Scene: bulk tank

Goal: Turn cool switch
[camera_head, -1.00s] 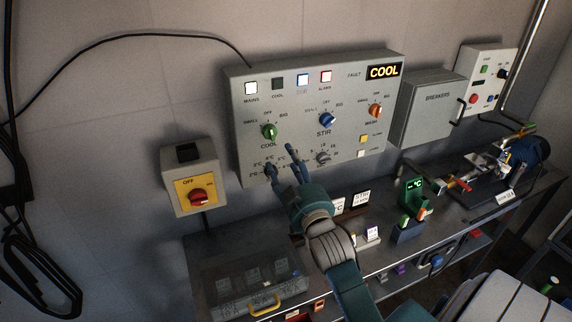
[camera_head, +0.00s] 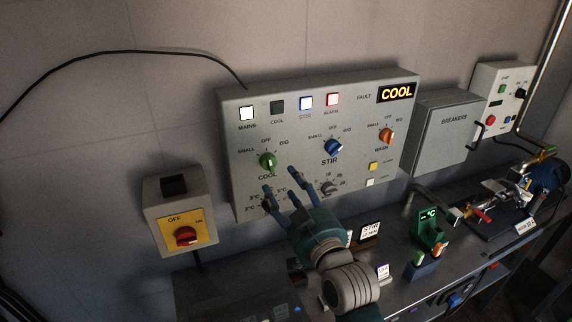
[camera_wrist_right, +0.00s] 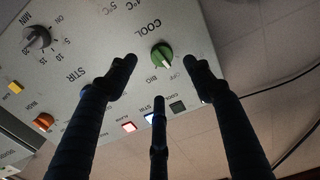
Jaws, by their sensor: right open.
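The cool switch is a green knob (camera_head: 267,161) on the left part of the grey control panel (camera_head: 360,110), with SMALL, OFF and BIG marked around it and COOL below. The green knob also shows in the right wrist view (camera_wrist_right: 162,56), ahead of the spread fingers. My right gripper (camera_head: 282,180) is open and empty, just below and to the right of the green knob, apart from it. In the right wrist view my right gripper (camera_wrist_right: 165,80) frames the knob between its fingers. My left gripper is not in view.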

